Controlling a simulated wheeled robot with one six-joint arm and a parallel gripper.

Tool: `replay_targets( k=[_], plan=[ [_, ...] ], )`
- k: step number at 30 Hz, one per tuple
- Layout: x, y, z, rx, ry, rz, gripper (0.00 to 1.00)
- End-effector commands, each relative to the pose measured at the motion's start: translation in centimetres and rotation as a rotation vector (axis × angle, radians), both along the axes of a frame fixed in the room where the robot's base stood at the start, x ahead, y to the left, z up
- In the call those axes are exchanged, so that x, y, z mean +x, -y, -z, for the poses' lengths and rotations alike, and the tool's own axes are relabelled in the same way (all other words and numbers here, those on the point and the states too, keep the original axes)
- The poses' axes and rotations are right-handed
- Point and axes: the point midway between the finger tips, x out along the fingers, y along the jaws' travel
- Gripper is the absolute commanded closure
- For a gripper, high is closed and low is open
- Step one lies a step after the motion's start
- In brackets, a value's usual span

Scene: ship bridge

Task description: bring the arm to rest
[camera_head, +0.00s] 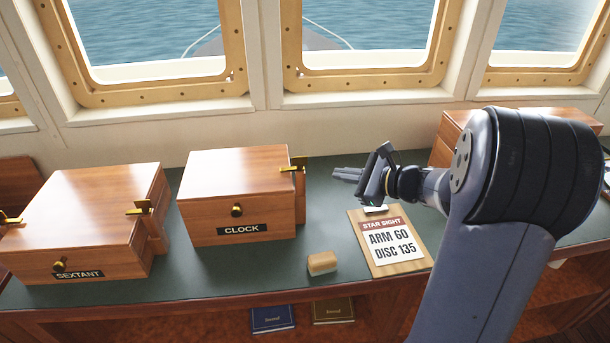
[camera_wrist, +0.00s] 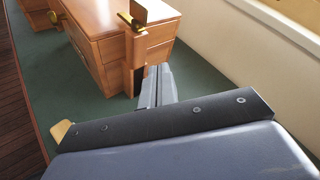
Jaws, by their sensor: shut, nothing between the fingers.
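My gripper (camera_head: 347,174) is at the right of the head view, above the green desk top and behind the clipboard. Its fingers point left toward the box labelled CLOCK (camera_head: 238,228). The fingers are together with nothing between them. In the wrist view my gripper (camera_wrist: 158,72) also shows with its fingers close together, seen in front of a wooden box with a brass latch (camera_wrist: 139,13). My arm rises from the lower right of the head view and bends at a dark joint.
The box labelled SEXTANT (camera_head: 90,219) stands at the left of the desk (camera_head: 200,280). A clipboard (camera_head: 425,262) reads STAR SIGHT, ARM 60, DISC 135. A small tan block (camera_head: 322,264) lies left of it. Another wooden box (camera_head: 446,130) stands behind my arm, below the windows.

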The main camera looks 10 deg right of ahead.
Motion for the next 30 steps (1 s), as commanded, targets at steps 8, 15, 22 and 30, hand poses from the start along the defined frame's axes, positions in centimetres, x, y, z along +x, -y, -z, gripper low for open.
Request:
replay_targets(
  k=[8,15,22,30],
  plan=[
    [0.0,0.0,0.0,0.000,0.000,0.000,1.00],
    [0.0,-1.2,0.0,-0.001,0.002,-0.001,1.00],
    [0.0,-4.1,-0.3,-0.001,0.001,-0.002,1.00],
    [0.0,-2.1,-0.7,0.001,0.000,0.007,1.00]
  ],
)
